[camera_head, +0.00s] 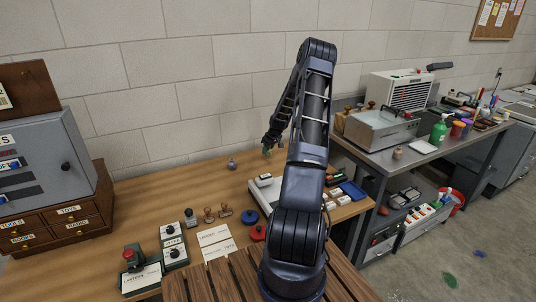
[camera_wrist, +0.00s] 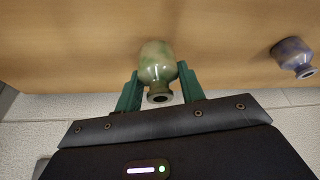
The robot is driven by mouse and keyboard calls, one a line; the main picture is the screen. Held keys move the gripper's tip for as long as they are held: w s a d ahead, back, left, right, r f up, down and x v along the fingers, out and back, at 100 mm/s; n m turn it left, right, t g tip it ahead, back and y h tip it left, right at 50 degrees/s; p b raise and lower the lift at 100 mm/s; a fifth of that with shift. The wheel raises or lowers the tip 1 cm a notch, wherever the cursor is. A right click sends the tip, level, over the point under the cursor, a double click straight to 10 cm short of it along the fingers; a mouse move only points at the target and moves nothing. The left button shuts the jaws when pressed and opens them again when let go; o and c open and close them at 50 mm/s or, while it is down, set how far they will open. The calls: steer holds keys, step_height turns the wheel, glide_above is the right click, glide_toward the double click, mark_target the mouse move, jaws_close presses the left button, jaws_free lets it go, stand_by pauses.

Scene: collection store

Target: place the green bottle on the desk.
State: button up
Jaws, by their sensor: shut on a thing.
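My gripper (camera_wrist: 158,88) is shut on a small green mottled bottle (camera_wrist: 157,62). The bottle sits between the two green fingers, its dark mouth toward the wrist camera. In the head view my gripper (camera_head: 268,146) is over the back of the wooden desk (camera_head: 140,200), near the wall. The bottle is small and mostly hidden there. The desk's wood fills the upper part of the wrist view, behind the bottle. I cannot tell whether the bottle touches it.
A small purple-grey bottle (camera_head: 232,164) stands on the desk left of my gripper; it also shows in the wrist view (camera_wrist: 293,57). Stamps (camera_head: 208,214), cards and a grey cabinet (camera_head: 45,160) occupy the desk's front and left. A larger green bottle (camera_head: 439,131) stands on the metal bench (camera_head: 425,147).

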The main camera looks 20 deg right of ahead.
steer(key=shift+f, duration=1.35)
steer(key=shift+f, duration=0.15)
steer(key=o, duration=1)
steer(key=shift+o, duration=0.2)
